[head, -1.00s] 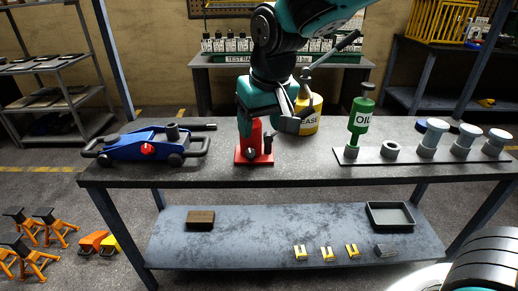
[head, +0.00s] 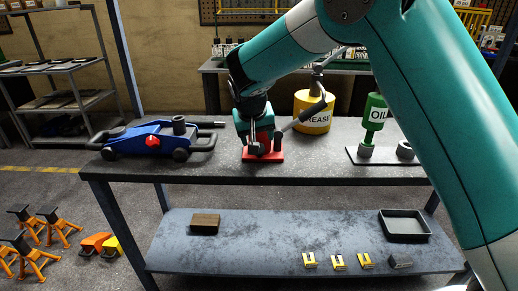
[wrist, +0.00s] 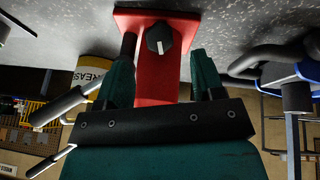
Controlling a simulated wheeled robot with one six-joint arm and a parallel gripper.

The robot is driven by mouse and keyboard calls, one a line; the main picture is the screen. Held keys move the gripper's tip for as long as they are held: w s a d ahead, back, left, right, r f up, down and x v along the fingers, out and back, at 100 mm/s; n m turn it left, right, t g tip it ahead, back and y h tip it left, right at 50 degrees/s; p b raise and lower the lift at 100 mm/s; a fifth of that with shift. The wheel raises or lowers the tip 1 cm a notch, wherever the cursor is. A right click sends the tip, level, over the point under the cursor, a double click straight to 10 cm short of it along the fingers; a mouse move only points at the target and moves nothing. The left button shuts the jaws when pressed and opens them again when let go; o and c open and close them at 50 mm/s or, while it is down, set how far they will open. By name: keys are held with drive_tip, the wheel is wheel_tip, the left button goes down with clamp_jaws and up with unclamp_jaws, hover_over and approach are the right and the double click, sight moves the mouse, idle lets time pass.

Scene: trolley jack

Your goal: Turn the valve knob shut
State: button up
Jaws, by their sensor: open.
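The red jack (head: 278,156) stands on the workbench, its base plate flat on the top. In the wrist view the red body (wrist: 158,85) runs between my fingers, and a dark valve knob (wrist: 159,37) with a white mark sits on it near the base. My gripper (wrist: 162,62) is open, with one green finger on each side of the red body. The knob lies just beyond the fingertips, not between them. In the head view my gripper (head: 258,143) is right at the red jack and hides much of it.
A blue trolley jack (head: 155,138) with a red knob stands to the left. A dark lever slants up beside the red jack.

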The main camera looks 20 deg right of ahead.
drive_tip(key=x, duration=0.6)
drive_tip(key=c, duration=0.9)
drive_tip(key=shift+f+m+b, duration=0.1)
drive_tip(key=shift+m+b, duration=0.3)
drive_tip(key=shift+d+m+y+b, duration=0.1)
drive_tip(key=shift+m+y+b, duration=0.3)
drive_tip(key=shift+m+y, duration=0.25)
drive_tip(key=shift+m, duration=0.25)
